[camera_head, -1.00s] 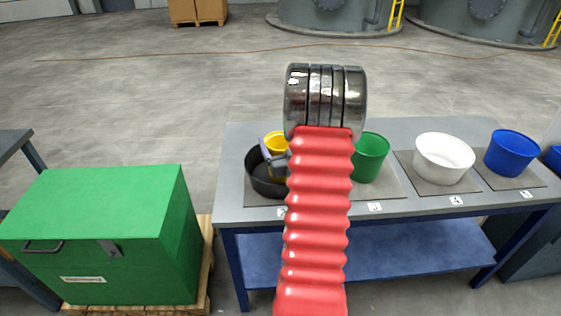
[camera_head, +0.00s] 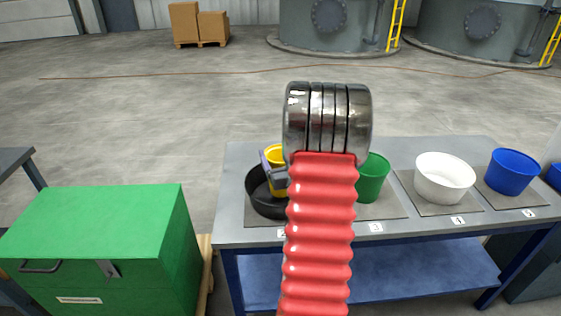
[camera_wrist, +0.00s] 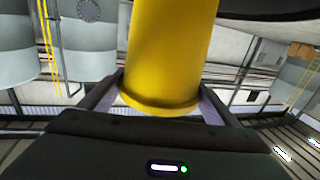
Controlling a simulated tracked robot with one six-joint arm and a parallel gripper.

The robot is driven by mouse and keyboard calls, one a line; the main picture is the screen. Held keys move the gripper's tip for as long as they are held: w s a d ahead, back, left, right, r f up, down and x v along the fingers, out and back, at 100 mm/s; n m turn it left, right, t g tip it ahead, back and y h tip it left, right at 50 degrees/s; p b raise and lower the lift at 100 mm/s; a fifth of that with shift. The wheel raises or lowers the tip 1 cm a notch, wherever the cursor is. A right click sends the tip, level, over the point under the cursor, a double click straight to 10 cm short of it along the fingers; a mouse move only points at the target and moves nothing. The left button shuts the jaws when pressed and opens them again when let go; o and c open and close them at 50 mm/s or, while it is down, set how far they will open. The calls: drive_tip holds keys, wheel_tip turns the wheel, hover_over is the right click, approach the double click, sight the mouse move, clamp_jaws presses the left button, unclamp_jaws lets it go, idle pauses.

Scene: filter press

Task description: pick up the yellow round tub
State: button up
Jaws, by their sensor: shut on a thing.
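The yellow round tub (camera_head: 273,153) shows at the black round pan on the left part of the bench, partly hidden behind my red arm. My gripper (camera_head: 268,170) is at the tub, with a grey finger along its left side. In the wrist view the yellow tub (camera_wrist: 170,50) fills the space between the two fingers of my gripper (camera_wrist: 160,100), which are shut on it. The black pan (camera_head: 255,204) is beside and below the tub. I cannot tell whether the tub still touches the pan.
To the right on the grey bench (camera_head: 395,232) stand a green tub (camera_head: 372,180), a white tub (camera_head: 444,180) and a blue tub (camera_head: 511,173), on grey mats. A green chest (camera_head: 90,230) stands left of the bench. Floor behind the bench is open.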

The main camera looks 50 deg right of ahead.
wheel_tip(320, 180, up, 7)
idle(0.4)
idle(0.5)
